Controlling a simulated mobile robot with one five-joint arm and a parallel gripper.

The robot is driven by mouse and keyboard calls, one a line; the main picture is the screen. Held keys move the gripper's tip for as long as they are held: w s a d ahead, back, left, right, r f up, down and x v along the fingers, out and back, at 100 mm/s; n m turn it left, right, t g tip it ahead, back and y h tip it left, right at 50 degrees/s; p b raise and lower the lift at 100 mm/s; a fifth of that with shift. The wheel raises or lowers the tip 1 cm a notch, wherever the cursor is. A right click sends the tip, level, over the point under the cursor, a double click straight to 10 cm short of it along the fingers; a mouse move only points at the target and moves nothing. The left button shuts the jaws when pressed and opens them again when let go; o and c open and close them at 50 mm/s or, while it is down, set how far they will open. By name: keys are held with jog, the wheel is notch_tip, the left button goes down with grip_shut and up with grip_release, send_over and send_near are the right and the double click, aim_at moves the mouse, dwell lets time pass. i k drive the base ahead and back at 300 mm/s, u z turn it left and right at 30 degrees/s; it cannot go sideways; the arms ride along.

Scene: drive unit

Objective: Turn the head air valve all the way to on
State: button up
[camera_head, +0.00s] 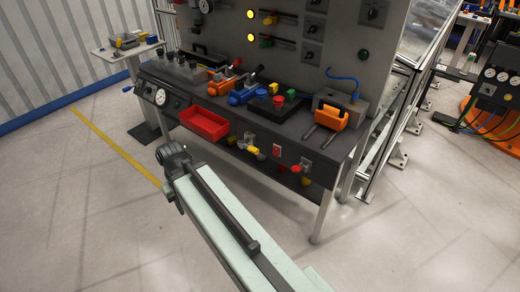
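My pale green arm reaches up from the lower edge. My dark gripper (173,153) is at its far end, over the floor in front of the bench and apart from it. Its fingers are too small to tell open from shut. The bench front carries a small valve with a yellow handle (253,150) and a fitting with a red handle (296,168). A blue handle (127,89) sticks out at the bench's left end, near a round gauge (160,97). I cannot tell which of these is the head air valve, nor its setting.
The bench top (300,117) holds orange and blue tools and an orange-fronted block (331,118) with two prongs. A side table (128,48) stands at the back left. The floor in front is clear.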

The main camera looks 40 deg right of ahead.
aim_at(242, 144)
jog(key=u, duration=0.1)
jog(key=i, duration=0.9)
jog(key=z, duration=0.1)
